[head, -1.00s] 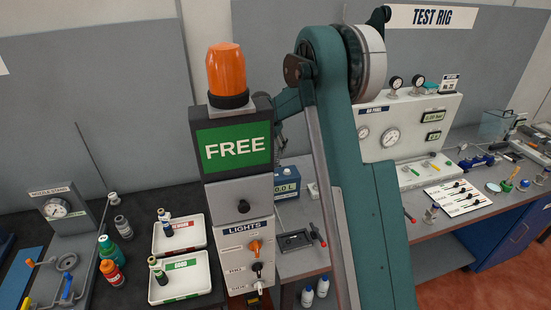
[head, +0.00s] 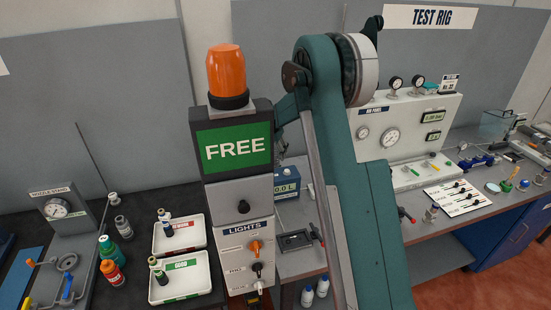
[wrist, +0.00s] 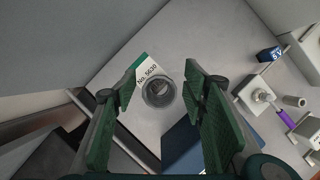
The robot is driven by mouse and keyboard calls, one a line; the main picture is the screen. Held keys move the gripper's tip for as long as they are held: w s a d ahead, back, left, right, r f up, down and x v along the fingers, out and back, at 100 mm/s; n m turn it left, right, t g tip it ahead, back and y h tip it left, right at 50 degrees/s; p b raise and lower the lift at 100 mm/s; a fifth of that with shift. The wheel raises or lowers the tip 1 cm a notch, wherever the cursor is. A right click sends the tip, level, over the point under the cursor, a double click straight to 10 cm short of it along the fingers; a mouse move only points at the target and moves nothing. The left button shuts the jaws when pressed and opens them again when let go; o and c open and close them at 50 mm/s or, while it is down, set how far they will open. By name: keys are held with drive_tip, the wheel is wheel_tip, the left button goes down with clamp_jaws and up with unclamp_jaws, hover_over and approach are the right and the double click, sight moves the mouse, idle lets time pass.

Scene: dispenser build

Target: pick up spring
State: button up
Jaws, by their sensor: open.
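In the wrist view, a round grey coil (wrist: 158,92), seen nearly end-on, looks like the spring. It stands on a pale grey surface beside a white and green card (wrist: 147,70) marked "No. 5030". My gripper (wrist: 163,80) is open, with one green finger to the left of the coil and the other to the right. Nothing is held. I cannot tell how far the fingertips are above the coil. In the head view, my arm hides the gripper, and I cannot make out the spring.
In the wrist view, a blue block (wrist: 268,54) and a purple-handled tool (wrist: 285,119) lie to the right. A dark blue flat item (wrist: 181,146) lies below the coil. In the head view, a control tower (head: 240,190) stands left of my arm, and a test panel (head: 405,130) right.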

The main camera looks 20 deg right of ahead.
sight(278, 156)
drive_tip(key=shift+x, duration=2.35)
drive_tip(key=shift+a, duration=0.1)
drive_tip(key=c, duration=1.1)
drive_tip(key=shift+r, duration=0.1)
drive_tip(key=shift+r, duration=4.9)
